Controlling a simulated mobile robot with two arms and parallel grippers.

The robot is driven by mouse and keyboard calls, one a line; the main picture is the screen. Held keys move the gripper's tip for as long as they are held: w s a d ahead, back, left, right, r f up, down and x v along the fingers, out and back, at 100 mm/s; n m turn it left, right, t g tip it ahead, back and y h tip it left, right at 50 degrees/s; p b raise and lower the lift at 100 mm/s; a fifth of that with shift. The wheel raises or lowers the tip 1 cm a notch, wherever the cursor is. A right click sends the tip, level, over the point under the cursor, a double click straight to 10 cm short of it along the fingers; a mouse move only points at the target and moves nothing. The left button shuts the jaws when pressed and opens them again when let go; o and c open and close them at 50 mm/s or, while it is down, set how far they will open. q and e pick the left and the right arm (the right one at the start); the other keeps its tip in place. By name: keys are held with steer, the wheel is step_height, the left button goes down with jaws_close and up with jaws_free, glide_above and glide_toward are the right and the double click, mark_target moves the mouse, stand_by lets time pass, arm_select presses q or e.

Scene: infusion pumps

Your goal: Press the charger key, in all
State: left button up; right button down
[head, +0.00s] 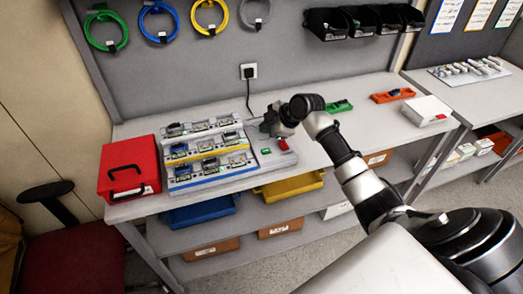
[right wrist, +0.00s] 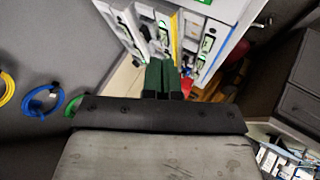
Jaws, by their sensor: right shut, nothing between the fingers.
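A grey charging rack (head: 210,158) stands on the bench, with several pumps in three stepped rows edged white, yellow and blue. On the panel at its right end are a small green key or light (head: 265,151) and a red part (head: 283,145); I cannot tell which one is the charger key. My right gripper (head: 267,126) is just above and behind that panel, apart from the green one. In the right wrist view its dark green fingers (right wrist: 161,78) are together and empty, with the rack (right wrist: 215,40) beyond them. My left gripper is not in view.
A red case (head: 128,165) stands left of the rack. A green tray (head: 340,106), an orange tray (head: 393,95) and a white box (head: 426,111) lie to the right. A wall socket (head: 248,71) with a cable is behind. Bench to the right of the panel is partly clear.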

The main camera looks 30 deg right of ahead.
mark_target(266, 152)
steer(key=shift+w+d+r, duration=0.1)
steer(key=shift+w+r, duration=0.05)
steer(key=shift+r, duration=0.35)
steer(key=shift+w+r, duration=0.15)
steer(key=shift+r, duration=0.3)
steer(key=shift+f, duration=0.15)
step_height(266, 152, down, 9)
steer(key=b, duration=0.6)
steer(key=shift+r+b, duration=0.2)
steer(key=shift+b, duration=0.1)
stand_by(1.0)
steer(key=shift+f+b, duration=0.3)
steer(key=shift+f, duration=0.15)
steer(key=shift+f+b, duration=0.35)
steer(key=shift+f, duration=0.05)
stand_by(0.5)
stand_by(0.3)
steer(key=shift+r+p, duration=0.65)
steer(key=shift+r, duration=0.2)
